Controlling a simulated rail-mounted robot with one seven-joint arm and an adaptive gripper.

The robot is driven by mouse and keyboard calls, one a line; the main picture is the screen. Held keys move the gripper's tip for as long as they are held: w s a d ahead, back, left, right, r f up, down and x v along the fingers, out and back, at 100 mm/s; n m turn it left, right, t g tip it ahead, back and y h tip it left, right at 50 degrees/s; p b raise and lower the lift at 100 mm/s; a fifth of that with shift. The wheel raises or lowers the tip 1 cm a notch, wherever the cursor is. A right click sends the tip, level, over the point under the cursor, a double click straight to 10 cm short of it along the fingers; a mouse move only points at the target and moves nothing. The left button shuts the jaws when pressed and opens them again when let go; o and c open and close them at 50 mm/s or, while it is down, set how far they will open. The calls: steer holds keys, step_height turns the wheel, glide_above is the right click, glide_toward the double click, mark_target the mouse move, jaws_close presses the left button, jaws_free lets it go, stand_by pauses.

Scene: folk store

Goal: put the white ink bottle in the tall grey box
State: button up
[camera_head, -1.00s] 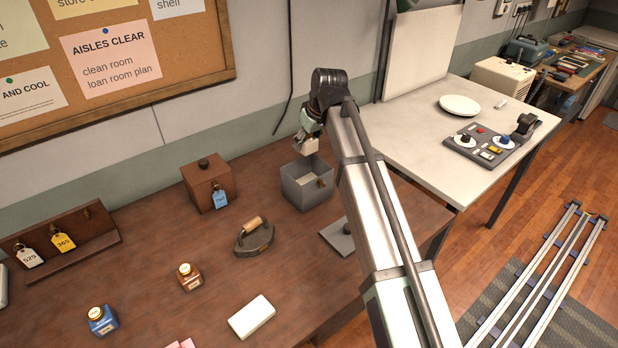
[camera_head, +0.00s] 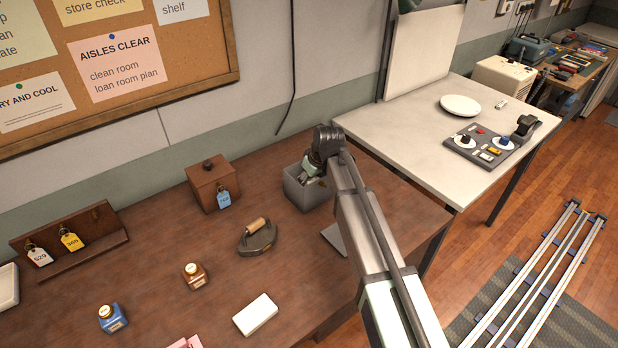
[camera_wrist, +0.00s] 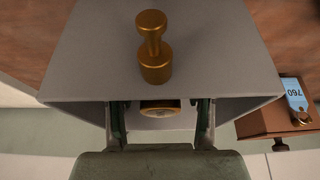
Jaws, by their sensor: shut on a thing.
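The tall grey box (camera_head: 303,196) stands open-topped at the right of the brown table. Its grey wall with a brass knob fills much of the wrist view (camera_wrist: 95,60). My gripper (camera_head: 310,176) points down into the box's mouth. In the wrist view my gripper (camera_wrist: 160,112) has its fingertips partly hidden behind the box's rim. Between the fingers is the white ink bottle (camera_wrist: 160,107), of which only a gold cap with a pale top shows. Its body is hidden, and I cannot tell whether it touches the box floor.
A wooden box (camera_head: 210,186) with a blue tag stands left of the grey box. A flat iron (camera_head: 258,240), a brown ink bottle (camera_head: 194,274), a blue ink bottle (camera_head: 112,318) and a white block (camera_head: 255,314) lie nearer. A white table (camera_head: 400,130) is at the right.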

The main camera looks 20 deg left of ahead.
steer(key=shift+f, duration=0.25)
steer(key=o, duration=1.2)
steer(key=b+v, duration=0.2)
steer(key=v, duration=1)
steer(key=shift+a+r+b, duration=0.1)
steer(key=shift+r+b, duration=0.1)
steer(key=shift+b, duration=0.2)
